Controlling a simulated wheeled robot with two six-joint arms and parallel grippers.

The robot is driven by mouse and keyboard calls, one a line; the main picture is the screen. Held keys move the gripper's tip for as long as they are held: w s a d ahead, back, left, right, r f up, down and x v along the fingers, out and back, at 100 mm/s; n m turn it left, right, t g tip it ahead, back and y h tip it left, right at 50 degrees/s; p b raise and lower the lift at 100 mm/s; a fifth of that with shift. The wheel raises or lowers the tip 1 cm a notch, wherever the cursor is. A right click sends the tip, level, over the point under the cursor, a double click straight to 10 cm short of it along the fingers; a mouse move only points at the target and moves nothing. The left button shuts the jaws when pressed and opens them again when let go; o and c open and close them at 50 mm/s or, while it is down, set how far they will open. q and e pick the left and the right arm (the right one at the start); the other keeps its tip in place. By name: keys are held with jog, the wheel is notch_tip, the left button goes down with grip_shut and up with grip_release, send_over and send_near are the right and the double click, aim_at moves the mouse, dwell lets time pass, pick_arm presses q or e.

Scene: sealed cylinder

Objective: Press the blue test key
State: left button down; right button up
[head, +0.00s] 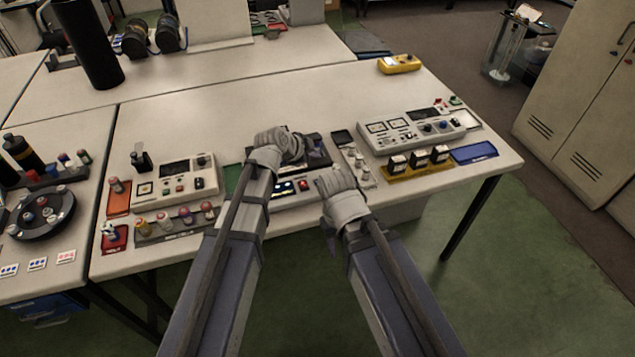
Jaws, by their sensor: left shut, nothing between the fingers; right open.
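My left gripper (284,143) is shut and empty, over the dark device in the middle of the bench. My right gripper (333,182) is lower and to the right, near the bench's front edge; it is open. Between and below them is a console (292,192) with a small lit screen (285,188) and a red button (303,185). My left arm and gripper cover part of this console and the device behind it. I cannot pick out a blue test key for certain; it may be hidden by my grippers.
A white instrument (174,190) stands left, with a rack of coloured-top cylinders (178,222) before it. Right are a metered unit (385,130), a yellow rack (418,170) and a blue tray (475,153). A yellow meter (399,64) lies behind. The bench's back middle is clear.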

aim_at(315, 185)
pick_arm(q)
jog(key=shift+f+b, duration=4.05)
jog(key=shift+f, duration=0.2)
jog(key=shift+f, duration=0.1)
jog(key=shift+f+b, duration=0.3)
jog(key=shift+b, duration=0.1)
jog(key=shift+f+b, duration=0.35)
jog(key=shift+r, duration=0.1)
jog(key=shift+r+p, duration=0.7)
jog(key=shift+p, duration=0.15)
notch_tip(315, 185, up, 5)
jog(key=p, duration=0.5)
